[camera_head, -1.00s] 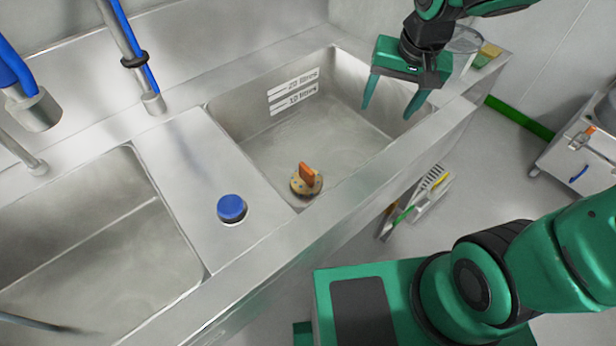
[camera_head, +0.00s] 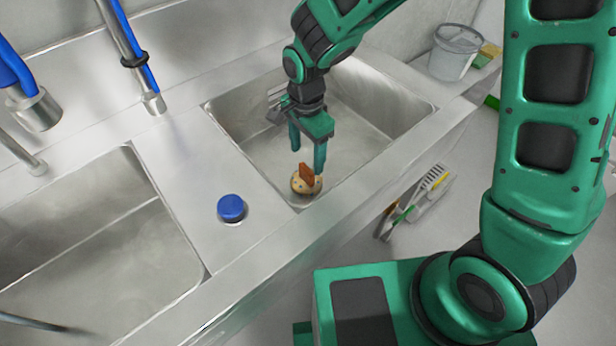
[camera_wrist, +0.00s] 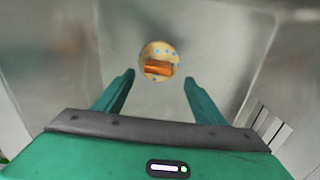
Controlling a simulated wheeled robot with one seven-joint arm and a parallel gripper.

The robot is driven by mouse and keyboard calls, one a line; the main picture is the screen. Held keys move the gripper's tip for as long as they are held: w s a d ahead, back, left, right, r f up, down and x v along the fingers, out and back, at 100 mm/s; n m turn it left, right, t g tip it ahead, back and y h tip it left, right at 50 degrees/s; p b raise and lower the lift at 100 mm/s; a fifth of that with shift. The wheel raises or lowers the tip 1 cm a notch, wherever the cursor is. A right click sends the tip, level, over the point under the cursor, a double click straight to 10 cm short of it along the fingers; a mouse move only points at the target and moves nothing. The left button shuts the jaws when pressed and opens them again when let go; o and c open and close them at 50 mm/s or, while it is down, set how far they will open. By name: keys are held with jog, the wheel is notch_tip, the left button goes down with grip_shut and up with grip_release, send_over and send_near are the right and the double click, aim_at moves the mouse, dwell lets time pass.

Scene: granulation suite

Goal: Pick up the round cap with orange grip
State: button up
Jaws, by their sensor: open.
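The round cap (camera_head: 299,184) is a tan disc with an upright orange grip (camera_head: 306,171). It rests in the right sink basin, near the basin's front left corner. In the wrist view the round cap (camera_wrist: 152,50) shows ahead of the fingertips, between their lines, with blue dots on its face and the orange grip (camera_wrist: 158,69) across it. My gripper (camera_head: 308,160) is open and empty, pointing down into the basin just above and behind the cap. In the wrist view my gripper (camera_wrist: 158,76) has its two fingers apart, with nothing between them.
The sink's front rim (camera_head: 340,200) and the basin walls stand close around the cap. A blue knob (camera_head: 231,207) sits on the deck between the basins. A clear bucket (camera_head: 455,52) stands at the back right. A caddy with brushes (camera_head: 415,203) is beyond the front edge.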

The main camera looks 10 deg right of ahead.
aim_at(306, 167)
jog(key=shift+s+a+f, duration=0.1)
jog(key=shift+f, duration=3.2)
jog(key=c, duration=1.4)
